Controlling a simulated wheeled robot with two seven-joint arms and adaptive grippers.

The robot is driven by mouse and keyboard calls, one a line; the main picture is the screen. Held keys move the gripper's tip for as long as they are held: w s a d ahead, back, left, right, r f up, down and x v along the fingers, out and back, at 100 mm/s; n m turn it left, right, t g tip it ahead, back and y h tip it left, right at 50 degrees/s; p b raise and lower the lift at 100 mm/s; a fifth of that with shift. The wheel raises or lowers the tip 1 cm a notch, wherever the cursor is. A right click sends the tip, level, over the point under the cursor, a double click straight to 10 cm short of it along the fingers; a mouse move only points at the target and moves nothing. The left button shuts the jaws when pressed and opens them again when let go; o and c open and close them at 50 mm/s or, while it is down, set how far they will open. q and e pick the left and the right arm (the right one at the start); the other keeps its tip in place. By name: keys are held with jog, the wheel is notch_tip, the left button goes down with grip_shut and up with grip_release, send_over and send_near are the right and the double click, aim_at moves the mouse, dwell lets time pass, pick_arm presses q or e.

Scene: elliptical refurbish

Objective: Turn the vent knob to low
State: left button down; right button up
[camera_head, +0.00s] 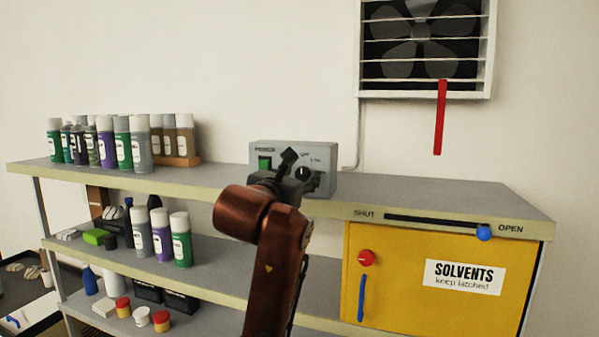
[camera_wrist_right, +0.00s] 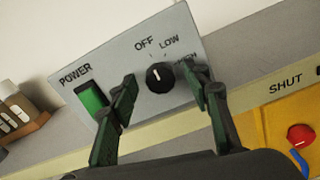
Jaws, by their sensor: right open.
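The vent control box (camera_head: 240,152) is a grey box on the top shelf below the wall fan. Its black round knob (camera_wrist_right: 160,77) shows in the right wrist view, with a white pointer line aimed up, roughly toward the OFF label (camera_wrist_right: 144,46). The LOW label (camera_wrist_right: 169,42) is up and right of the knob. In the head view the knob (camera_head: 302,173) is partly hidden by my gripper. My right gripper (camera_wrist_right: 159,76) is open, its fingers on either side of the knob; I cannot tell whether they touch it. My left gripper is not in view.
A green power switch (camera_wrist_right: 92,98) sits left of the knob, close to one finger. Spray cans (camera_head: 122,140) stand on the shelf at left. A yellow solvents cabinet (camera_head: 400,290) is at lower right. The shelf top (camera_head: 420,195) right of the box is clear.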

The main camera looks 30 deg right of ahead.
jog(key=c, duration=1.1)
jog(key=shift+c, duration=0.2)
jog(key=m+b, duration=0.2)
jog(key=m, duration=0.1)
jog(key=shift+f+m, duration=0.1)
jog(key=shift+m, duration=0.3)
jog(key=m+b, duration=0.1)
jog(key=m, duration=0.3)
jog(key=shift+m, duration=0.4)
jog(key=shift+d, duration=0.1)
